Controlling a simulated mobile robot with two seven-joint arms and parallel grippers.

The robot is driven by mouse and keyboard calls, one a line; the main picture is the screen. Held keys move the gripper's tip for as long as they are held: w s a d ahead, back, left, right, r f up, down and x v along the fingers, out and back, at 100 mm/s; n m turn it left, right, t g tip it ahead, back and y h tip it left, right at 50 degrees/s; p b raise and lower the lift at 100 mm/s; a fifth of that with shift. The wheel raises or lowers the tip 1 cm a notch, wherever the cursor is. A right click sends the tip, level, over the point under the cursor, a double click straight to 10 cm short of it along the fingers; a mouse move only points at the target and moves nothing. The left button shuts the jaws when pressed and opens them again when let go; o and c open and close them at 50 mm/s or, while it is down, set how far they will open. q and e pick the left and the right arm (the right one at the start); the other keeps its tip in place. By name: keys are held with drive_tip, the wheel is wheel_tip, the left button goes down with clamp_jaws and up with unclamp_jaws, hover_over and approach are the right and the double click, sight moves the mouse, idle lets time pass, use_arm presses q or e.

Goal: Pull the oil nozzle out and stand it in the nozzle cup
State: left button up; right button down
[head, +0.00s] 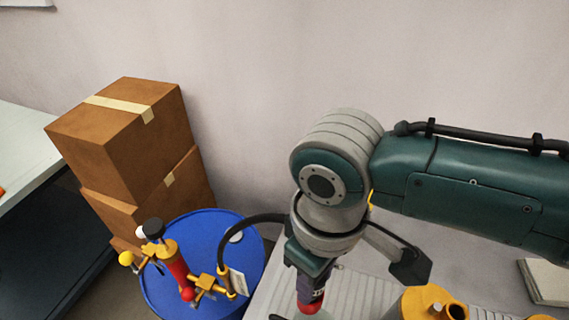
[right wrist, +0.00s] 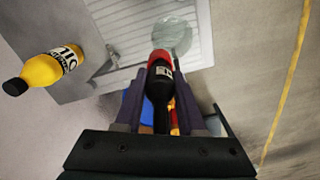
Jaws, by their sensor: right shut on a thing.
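The oil nozzle (right wrist: 160,91), black with a red band and a white label, is between the fingers of my right gripper (right wrist: 164,112), which is shut on it. In the head view my right gripper (head: 311,276) points down over the light bench, and a red part of the nozzle (head: 311,303) shows below it. A clear grey round cup (right wrist: 174,36), likely the nozzle cup, is just beyond the red end in the right wrist view. I cannot tell whether the nozzle is inside it or only above it. My left gripper is not in view.
A blue drum (head: 190,264) with a red and brass pump (head: 178,269) stands left of the bench. A black hose (head: 238,229) runs from the pump towards my right gripper. Cardboard boxes (head: 150,140) stand behind. A yellow oil bottle (right wrist: 41,73) is near the ribbed tray (right wrist: 122,27).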

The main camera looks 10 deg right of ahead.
drive_tip(key=shift+f+b, duration=0.3)
drive_tip(key=shift+f, duration=0.15)
drive_tip(key=shift+c, duration=2.2)
unclamp_jaws()
wheel_tip(320, 180, up, 9)
drive_tip(key=shift+f+p, duration=0.1)
drive_tip(key=shift+p, duration=0.6)
drive_tip(key=shift+r, duration=0.55)
